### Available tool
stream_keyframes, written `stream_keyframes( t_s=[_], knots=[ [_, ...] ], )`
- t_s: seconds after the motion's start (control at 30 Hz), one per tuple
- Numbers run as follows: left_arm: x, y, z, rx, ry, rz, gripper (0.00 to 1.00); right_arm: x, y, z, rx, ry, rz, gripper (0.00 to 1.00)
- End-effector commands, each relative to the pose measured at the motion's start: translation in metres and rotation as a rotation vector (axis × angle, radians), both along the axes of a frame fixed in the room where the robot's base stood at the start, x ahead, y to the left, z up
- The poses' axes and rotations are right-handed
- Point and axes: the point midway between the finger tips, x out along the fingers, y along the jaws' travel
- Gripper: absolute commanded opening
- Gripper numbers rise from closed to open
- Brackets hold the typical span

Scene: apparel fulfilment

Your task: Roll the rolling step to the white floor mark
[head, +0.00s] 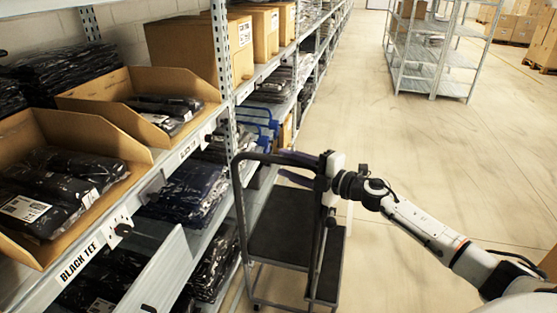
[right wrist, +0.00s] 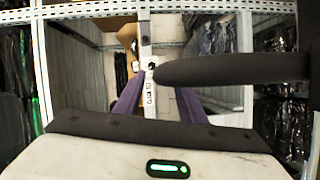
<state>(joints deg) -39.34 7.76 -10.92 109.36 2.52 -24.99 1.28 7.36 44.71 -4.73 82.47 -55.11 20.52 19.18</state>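The rolling step (head: 283,226) is dark grey with flat treads and a looped handrail. It stands on the floor beside the left shelving in the head view. My right gripper (head: 300,158) is at the top of its handrail, on the right side. In the right wrist view its two purple fingers (right wrist: 158,103) are apart, and the dark rail (right wrist: 235,68) crosses in front of the right one. No firm hold on the rail shows. My left gripper is not in view.
Shelving (head: 190,145) with cartons and bagged black garments runs along the left, close to the step. A grey metal rack (head: 432,62) stands at the back right. The concrete floor (head: 440,150) between them is clear.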

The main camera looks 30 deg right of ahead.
Motion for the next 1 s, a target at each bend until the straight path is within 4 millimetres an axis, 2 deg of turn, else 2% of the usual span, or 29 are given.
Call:
stream_keyframes(
  t_s=[0.1,0.23,0.63,0.87,1.0],
  knots=[
    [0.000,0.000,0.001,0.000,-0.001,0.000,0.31,0.016,0.006,0.000,0.003,-0.002,-0.001,0.37],
    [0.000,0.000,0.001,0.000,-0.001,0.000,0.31,0.027,0.009,-0.002,0.001,-0.001,0.000,0.37],
    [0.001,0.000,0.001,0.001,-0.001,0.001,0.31,0.033,0.012,-0.003,0.000,0.001,0.001,0.37],
    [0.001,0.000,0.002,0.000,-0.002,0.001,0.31,0.033,0.012,-0.003,0.000,0.001,0.001,0.00],
    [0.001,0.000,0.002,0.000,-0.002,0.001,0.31,0.033,0.012,-0.003,0.000,0.001,0.001,0.00]
  ],
)
